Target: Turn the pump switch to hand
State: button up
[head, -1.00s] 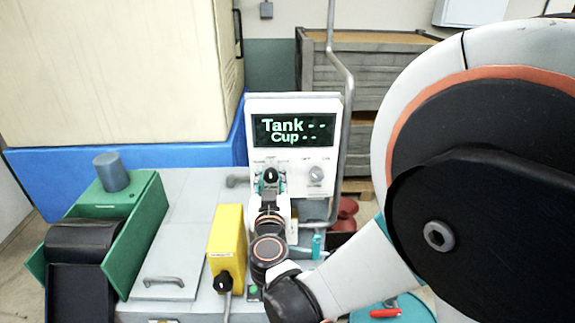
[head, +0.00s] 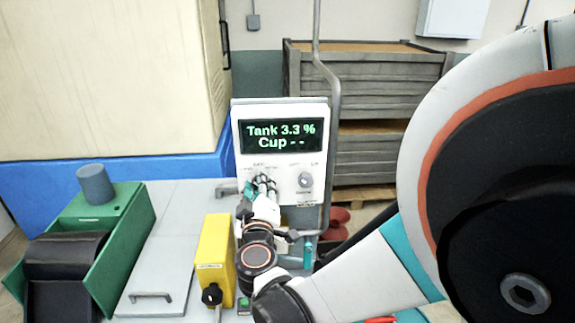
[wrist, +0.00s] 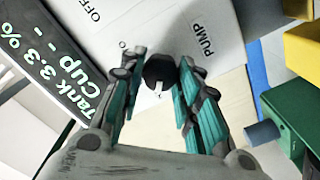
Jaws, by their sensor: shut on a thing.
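The white control panel (head: 281,107) stands upright, its screen (head: 283,135) reading "Tank 3.3 %" over "Cup - -". The pump switch is a black knob, seen in the wrist view (wrist: 160,72) beside the words "PUMP" and "OFF". Its white mark points toward the bottom of that picture. My gripper (head: 264,183) is at the panel's left knob, with its teal-sided fingers (wrist: 158,76) on both sides of the switch and shut on it. In the head view, my fingers mostly hide the switch, and the small labels around it are too blurred to read.
A grey knob (head: 305,180) sits right of my gripper on the same panel. A yellow box (head: 213,250) stands in front, left of my wrist. A green bin (head: 128,240) is farther left. A grey pipe (head: 333,110) rises just right of the panel.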

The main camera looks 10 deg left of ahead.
jog(key=shift+n, duration=0.5)
jog(key=o, duration=1.1)
jog(key=shift+a, duration=0.1)
jog(key=shift+c, duration=0.2)
